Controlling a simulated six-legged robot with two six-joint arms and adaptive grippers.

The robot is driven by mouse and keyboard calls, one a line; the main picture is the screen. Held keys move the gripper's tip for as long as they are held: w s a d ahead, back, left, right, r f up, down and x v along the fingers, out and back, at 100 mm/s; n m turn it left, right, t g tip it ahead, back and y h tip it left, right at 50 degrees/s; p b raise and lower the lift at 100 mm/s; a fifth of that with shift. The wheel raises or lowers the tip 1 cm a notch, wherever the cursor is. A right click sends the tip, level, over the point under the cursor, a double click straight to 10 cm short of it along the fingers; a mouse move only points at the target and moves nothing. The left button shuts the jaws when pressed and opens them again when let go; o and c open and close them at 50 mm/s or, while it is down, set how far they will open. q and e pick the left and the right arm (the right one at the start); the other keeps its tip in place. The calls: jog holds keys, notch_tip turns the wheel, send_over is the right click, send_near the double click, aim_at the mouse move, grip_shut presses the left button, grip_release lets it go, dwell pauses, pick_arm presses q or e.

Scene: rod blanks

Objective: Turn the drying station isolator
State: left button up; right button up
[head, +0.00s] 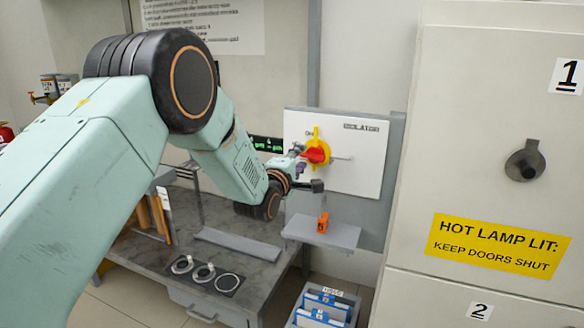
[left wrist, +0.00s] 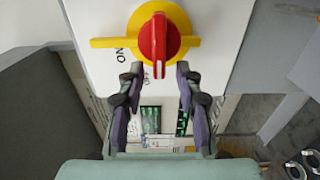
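The isolator is a red handle (head: 318,153) on a yellow plate (head: 316,133), mounted on a white panel (head: 360,165) on the wall. In the left wrist view the red handle (left wrist: 154,40) stands in line with the gripper, across the yellow plate's side tabs (left wrist: 105,42). The word ON shows beside the plate; other lettering is partly hidden by a finger. My right gripper is not in view.
A small grey shelf (head: 335,233) with an orange item (head: 322,222) sits below the panel. A dark workbench (head: 205,224) with rings lies at left. A cabinet (head: 470,130) with a yellow hot-lamp sign (head: 495,245) stands at right. A blue-filled bin (head: 325,303) is below.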

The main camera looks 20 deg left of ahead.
pick_arm(q)
jog(key=s, duration=1.1)
jog(key=shift+s+a, duration=0.2)
jog(key=shift+s, duration=0.1)
jog(key=s+d+f+m+g+b, duration=0.1)
jog(key=s+f+m+g, duration=0.4)
jog(key=s+f+m, duration=0.5)
jog(key=s+d+f+m+g, duration=0.1)
jog(key=s+f+m+g, duration=0.5)
jog(key=f, duration=0.9)
jog(key=s+f+g+b, duration=0.1)
jog(key=s+f, duration=0.3)
jog(key=s, duration=0.5)
jog(key=s+f+m+g+b, duration=0.1)
jog(key=s+f+g, duration=0.2)
jog(key=s, duration=0.7)
jog(key=s+f+g+b, duration=0.1)
jog(key=s+f+g, duration=0.2)
jog(key=s+f, duration=0.4)
jog(key=shift+s+d+f+y, duration=0.15)
jog(key=shift+s+y, duration=0.15)
jog(key=shift+s, duration=0.9)
